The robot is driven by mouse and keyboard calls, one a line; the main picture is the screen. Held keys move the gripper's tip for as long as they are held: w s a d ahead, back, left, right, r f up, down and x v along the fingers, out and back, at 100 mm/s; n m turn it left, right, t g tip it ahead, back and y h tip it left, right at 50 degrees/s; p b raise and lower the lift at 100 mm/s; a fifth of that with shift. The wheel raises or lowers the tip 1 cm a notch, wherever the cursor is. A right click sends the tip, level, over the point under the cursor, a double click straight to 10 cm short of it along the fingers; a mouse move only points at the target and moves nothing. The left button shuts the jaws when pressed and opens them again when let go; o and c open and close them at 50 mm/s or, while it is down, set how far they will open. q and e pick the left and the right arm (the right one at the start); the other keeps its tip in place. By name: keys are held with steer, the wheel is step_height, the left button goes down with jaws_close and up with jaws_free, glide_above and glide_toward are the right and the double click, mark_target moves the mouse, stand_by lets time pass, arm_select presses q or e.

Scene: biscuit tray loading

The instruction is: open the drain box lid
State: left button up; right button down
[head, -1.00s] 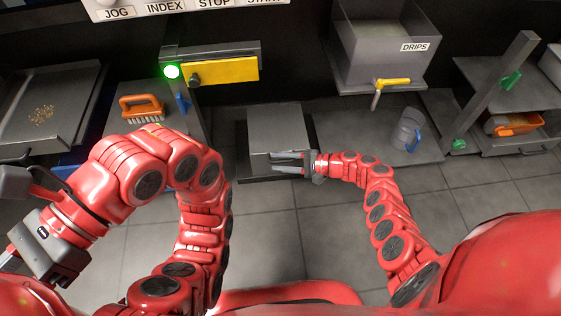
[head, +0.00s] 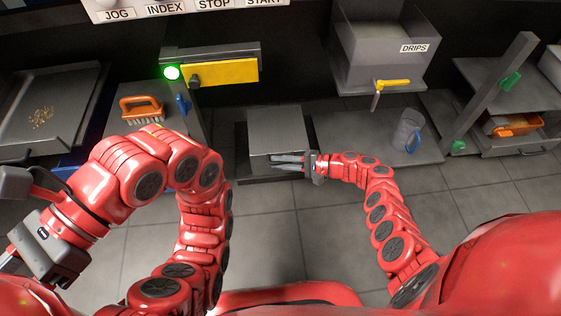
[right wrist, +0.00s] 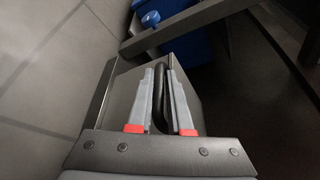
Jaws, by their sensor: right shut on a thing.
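The drain box is a grey metal box (head: 276,128) on the floor at the middle of the head view. Its lid looks down and flat. My right gripper (head: 289,162) is at the box's near right edge. In the right wrist view its two grey, red-marked fingers (right wrist: 161,100) lie on either side of a dark bar handle (right wrist: 160,88), shut on it. The handle is not clear in the head view. My left gripper (head: 45,250) is at the lower left, away from the box; its fingertips cannot be made out.
An orange brush (head: 142,108) lies on a shelf left of the box. A grey jug with a blue handle (head: 410,130) stands to the right, below a DRIPS bin (head: 385,48) with a yellow valve lever (head: 393,84). The tiled floor (head: 270,220) in front is clear.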

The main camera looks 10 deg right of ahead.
steer(key=shift+s+a, duration=0.15)
steer(key=shift+a, duration=0.05)
stand_by(0.7)
steer(key=shift+r+p, duration=0.1)
steer(key=shift+p, duration=0.25)
steer(key=shift+r, duration=0.15)
